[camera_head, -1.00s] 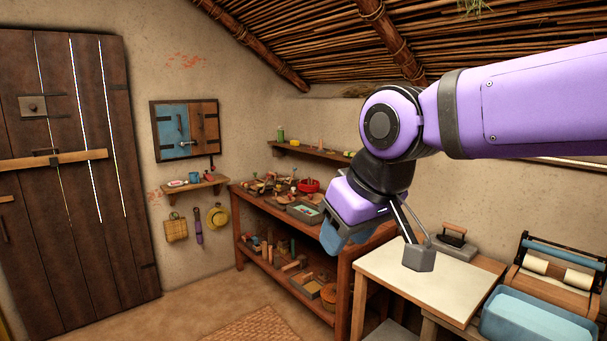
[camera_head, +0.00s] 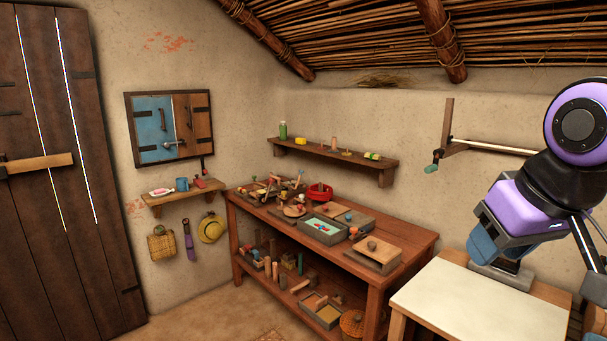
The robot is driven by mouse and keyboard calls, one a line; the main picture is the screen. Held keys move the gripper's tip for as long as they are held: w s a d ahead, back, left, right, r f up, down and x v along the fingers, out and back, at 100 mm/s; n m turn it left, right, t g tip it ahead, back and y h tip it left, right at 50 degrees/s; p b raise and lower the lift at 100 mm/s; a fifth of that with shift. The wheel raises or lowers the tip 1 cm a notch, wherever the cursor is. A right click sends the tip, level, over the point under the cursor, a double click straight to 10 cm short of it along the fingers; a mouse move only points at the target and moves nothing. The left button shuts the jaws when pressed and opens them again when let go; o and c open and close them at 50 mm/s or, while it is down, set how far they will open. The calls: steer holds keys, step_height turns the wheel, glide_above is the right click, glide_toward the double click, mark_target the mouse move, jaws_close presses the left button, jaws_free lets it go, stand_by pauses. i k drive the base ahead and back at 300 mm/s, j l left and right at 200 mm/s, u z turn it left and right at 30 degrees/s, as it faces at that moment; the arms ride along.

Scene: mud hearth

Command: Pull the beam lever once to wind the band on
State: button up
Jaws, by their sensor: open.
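My gripper (camera_head: 500,255) hangs at the right under my purple wrist, over the back of a pale-topped table. It is open, with nothing seen between its jaws; a dark rod beside it runs off the right edge. On the back wall, left of my gripper, an upright wooden post (camera_head: 447,128) carries a pale horizontal rod (camera_head: 495,147). A small dark handle with a teal end (camera_head: 432,168) sticks out at its left. I cannot tell whether this is the beam lever. My arm hides the rod's right end. No band can be made out.
The pale-topped table (camera_head: 480,305) is bare in front. A wooden shelf unit (camera_head: 330,240) with many small things stands left of it. A wall shelf (camera_head: 335,158), a blue-and-brown shutter (camera_head: 172,127) and a plank door (camera_head: 65,180) lie further left. The floor before the door is clear.

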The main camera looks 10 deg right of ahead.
mark_target(271, 180)
steer(key=i+j+z, duration=0.45)
steer(key=i+j, duration=1.5)
steer(key=j, duration=0.15)
steer(key=i+j, duration=0.5)
steer(key=i+j+z, duration=0.25)
steer(key=j, duration=0.3)
steer(key=i+j+z, duration=0.25)
steer(key=j, duration=0.4)
